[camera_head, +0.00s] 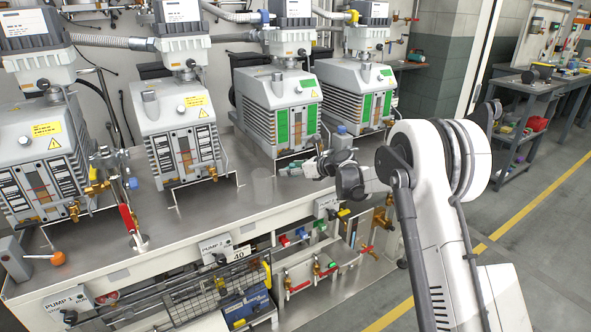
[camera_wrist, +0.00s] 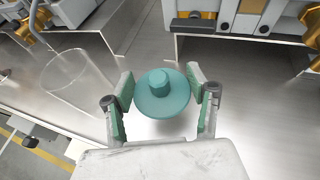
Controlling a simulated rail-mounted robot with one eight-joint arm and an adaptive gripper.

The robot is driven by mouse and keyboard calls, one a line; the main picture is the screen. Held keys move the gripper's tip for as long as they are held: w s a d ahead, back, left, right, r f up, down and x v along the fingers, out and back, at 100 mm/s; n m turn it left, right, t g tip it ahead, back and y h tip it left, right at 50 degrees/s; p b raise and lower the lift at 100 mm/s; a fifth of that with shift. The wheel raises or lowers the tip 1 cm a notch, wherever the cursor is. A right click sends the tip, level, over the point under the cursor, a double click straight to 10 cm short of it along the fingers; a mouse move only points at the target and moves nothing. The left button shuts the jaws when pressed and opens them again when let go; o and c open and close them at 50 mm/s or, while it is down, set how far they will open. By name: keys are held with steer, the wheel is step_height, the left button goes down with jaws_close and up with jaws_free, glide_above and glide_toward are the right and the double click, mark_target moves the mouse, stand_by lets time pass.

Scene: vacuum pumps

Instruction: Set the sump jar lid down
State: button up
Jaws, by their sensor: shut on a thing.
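The sump jar lid is a teal disc with a round knob on top (camera_wrist: 163,92). It sits knob-up between the two green-padded fingers of my gripper (camera_wrist: 160,88), which is shut on it. A soft shadow lies on the metal bench below it; I cannot tell how large the gap is. The clear, open jar (camera_wrist: 78,82) stands upright to the left of my gripper in the wrist view. In the head view the jar (camera_head: 262,187) is faint on the bench, just left of my gripper (camera_head: 291,169).
Several vacuum pumps (camera_head: 176,135) stand in a row behind on the bench (camera_head: 205,212). A pump's base and brass fitting (camera_wrist: 196,20) are close beyond the lid. Bare bench lies around the lid and to its right.

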mark_target(292, 190)
steer(key=shift+f+b, duration=1.7)
steer(key=shift+f, duration=0.8)
steer(key=shift+f+b, duration=0.5)
steer(key=shift+f, duration=0.25)
steer(key=shift+f, duration=0.25)
steer(key=o, duration=1.1)
steer(key=v, duration=1.2)
